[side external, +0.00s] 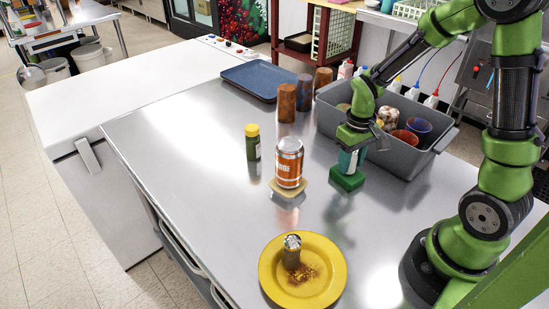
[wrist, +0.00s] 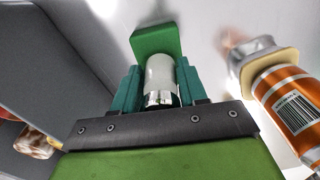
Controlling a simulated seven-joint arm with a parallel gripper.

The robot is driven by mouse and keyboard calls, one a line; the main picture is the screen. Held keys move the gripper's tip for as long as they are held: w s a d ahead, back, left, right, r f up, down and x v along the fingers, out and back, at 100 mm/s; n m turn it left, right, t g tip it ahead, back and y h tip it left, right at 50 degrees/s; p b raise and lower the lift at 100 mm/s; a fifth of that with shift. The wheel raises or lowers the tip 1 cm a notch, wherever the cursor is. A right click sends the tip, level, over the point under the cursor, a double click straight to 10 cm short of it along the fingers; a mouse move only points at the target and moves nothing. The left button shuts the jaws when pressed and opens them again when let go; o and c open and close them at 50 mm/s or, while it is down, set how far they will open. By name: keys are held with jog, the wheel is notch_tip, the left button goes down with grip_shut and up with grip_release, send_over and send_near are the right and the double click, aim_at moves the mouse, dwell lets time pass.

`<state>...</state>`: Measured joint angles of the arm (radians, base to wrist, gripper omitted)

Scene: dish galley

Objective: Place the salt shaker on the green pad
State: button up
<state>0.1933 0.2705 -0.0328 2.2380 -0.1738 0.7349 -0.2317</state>
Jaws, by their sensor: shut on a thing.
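The salt shaker (wrist: 160,78), a pale cylinder with a shiny metal end, is between the teal fingers of my gripper (wrist: 160,88) in the wrist view. My gripper (side external: 351,158) is shut on it and points down over the green pad (side external: 347,179) in the side view. The pad (wrist: 155,41) shows just beyond the shaker's far end in the wrist view. The shaker is mostly hidden by the fingers in the side view. I cannot tell whether its bottom touches the pad.
An orange can (side external: 289,163) stands on a tan coaster left of the pad. A grey tub (side external: 396,157) with cups is close behind. A green bottle with yellow cap (side external: 253,142), brown tumblers (side external: 287,103) and a yellow plate (side external: 334,263) bearing another shaker and spilled spice are farther off.

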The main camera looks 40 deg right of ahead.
jog(key=o, duration=1.1)
jog(key=shift+f, duration=0.1)
notch_tip(320, 180, up, 11)
jog(key=shift+r, duration=0.1)
jog(key=shift+a+r, duration=0.15)
jog(key=shift+r, duration=0.5)
jog(key=s+a+r+t, duration=0.2)
jog(key=a, duration=0.1)
jog(key=s+a+r+m+t+y, duration=0.1)
jog(key=s+a+r+t, duration=0.1)
jog(key=s+a+r, duration=0.1)
jog(key=s+a+r+t+y, duration=0.1)
jog(key=s+a+r+t, duration=0.1)
jog(key=a+t, duration=0.1)
jog(key=shift+s+a+r+m, duration=0.15)
jog(key=shift+a+r+m, duration=0.25)
jog(key=shift+a, duration=0.1)
